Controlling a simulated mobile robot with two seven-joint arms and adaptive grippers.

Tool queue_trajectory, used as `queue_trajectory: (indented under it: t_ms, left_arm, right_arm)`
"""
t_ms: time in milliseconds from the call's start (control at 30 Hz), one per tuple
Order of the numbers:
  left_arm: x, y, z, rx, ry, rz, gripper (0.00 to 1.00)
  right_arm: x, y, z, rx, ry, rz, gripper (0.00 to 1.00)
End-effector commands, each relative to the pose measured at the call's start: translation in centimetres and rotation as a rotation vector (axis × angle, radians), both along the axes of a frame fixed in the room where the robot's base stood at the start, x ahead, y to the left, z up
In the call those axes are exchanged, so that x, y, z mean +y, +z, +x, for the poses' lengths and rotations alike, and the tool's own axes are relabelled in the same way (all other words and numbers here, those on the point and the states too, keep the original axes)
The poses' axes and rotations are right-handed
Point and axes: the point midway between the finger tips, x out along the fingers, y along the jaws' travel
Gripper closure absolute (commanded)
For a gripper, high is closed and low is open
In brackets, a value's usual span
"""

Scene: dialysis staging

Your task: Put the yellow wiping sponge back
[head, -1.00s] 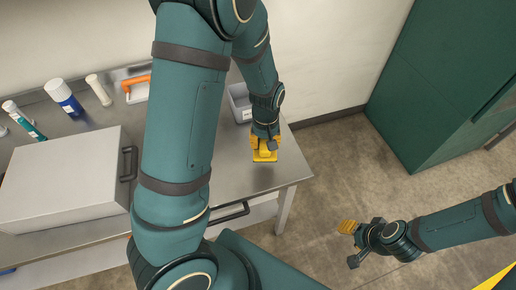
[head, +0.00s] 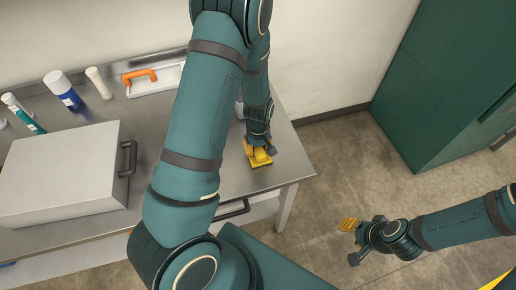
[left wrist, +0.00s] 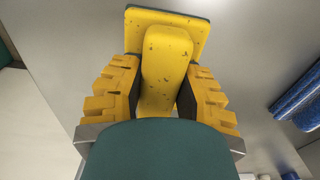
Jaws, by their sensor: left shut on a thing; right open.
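The yellow wiping sponge (head: 261,160) is at the right end of the steel table, under my left gripper (head: 258,148). In the left wrist view the sponge (left wrist: 165,62) shows a flat yellow body, a raised yellow grip and a dark green edge. My left gripper (left wrist: 160,85) is shut on the raised grip, one finger on each side. I cannot tell whether the sponge touches the tabletop. My right gripper (head: 350,241) is open and empty, out over the floor to the right of the table.
A grey bin (head: 239,109) is mostly hidden behind my left arm. A white case (head: 60,175) with a dark handle fills the table's left.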

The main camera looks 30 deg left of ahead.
Motion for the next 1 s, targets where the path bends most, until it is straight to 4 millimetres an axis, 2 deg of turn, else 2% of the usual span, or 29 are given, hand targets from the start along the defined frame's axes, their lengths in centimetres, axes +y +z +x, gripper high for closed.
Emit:
queue_trajectory:
  t_ms: [333,367,400,433,767,867,1000]
  left_arm:
    - [0.0,-0.3,0.1,-0.001,0.0,0.0,1.0]
    - [0.0,-0.3,0.1,-0.001,0.0,0.0,0.61]
    - [0.0,-0.3,0.1,-0.003,0.0,0.0,0.47]
    - [0.0,-0.2,0.1,-0.003,0.0,0.0,0.42]
    - [0.0,-0.1,0.1,-0.003,0.0,0.0,0.42]
    - [0.0,0.7,0.1,-0.004,-0.001,0.0,0.42]
    - [0.0,3.0,0.2,-0.007,-0.001,0.001,0.42]
  right_arm:
    - [0.0,-0.3,-0.1,0.002,0.002,0.0,0.53]
    - [0.0,-0.3,-0.1,0.002,0.002,0.0,0.53]
    - [0.0,-0.2,-0.1,0.002,0.002,0.0,0.53]
    - [0.0,-0.2,-0.1,0.002,0.002,0.0,0.53]
    - [0.0,-0.1,-0.1,0.002,0.001,0.0,0.53]
    - [0.0,0.3,0.1,-0.001,0.0,0.0,0.53]
    - [0.0,0.7,0.2,-0.004,-0.003,-0.001,0.53]
